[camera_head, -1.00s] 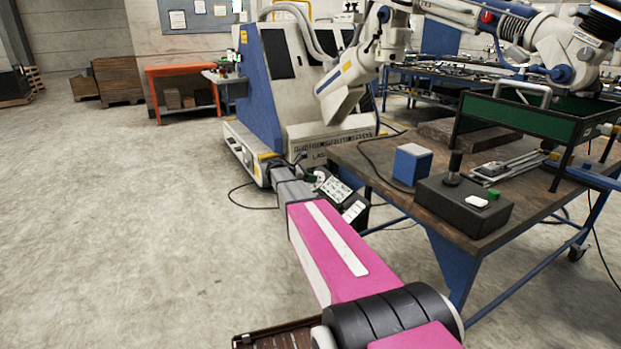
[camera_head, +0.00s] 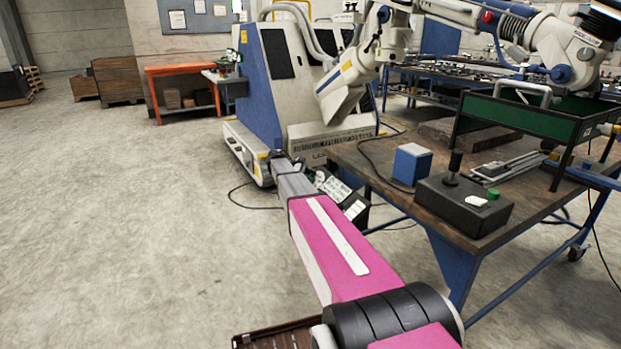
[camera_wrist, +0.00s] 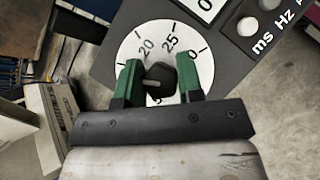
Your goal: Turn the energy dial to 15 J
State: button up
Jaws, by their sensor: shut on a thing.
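In the wrist view, the energy dial (camera_wrist: 196,72) has a round white face on a dark panel, with 20, 25 and 0 readable along its upper part. A digit 5 shows partly below the knob; my gripper covers the rest of the scale. My gripper (camera_wrist: 160,68) has green fingers on both sides of the black knob (camera_wrist: 163,75) and is shut on it. A pale pointer line on the knob points left, toward the left finger. The number it points at is hidden. In the head view, my arm reaches the low dark unit with white labels (camera_head: 338,188); the fingers cannot be made out.
A display edge (camera_wrist: 208,8) and white buttons sit on the panel's upper right. In the head view, a workbench (camera_head: 370,170) holding a blue box (camera_head: 412,164) and a dark control box (camera_head: 464,204) stands right of my arm. Open floor lies to the left.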

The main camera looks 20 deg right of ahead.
jog(key=shift+m+g+y, duration=0.3)
jog(key=shift+m+g, duration=0.1)
jog(key=shift+m, duration=0.3)
jog(key=o, duration=0.9)
jog(key=shift+o, duration=0.2)
jog(key=shift+a, duration=0.1)
jog(key=v, duration=1)
jog(key=shift+a+r, duration=0.25)
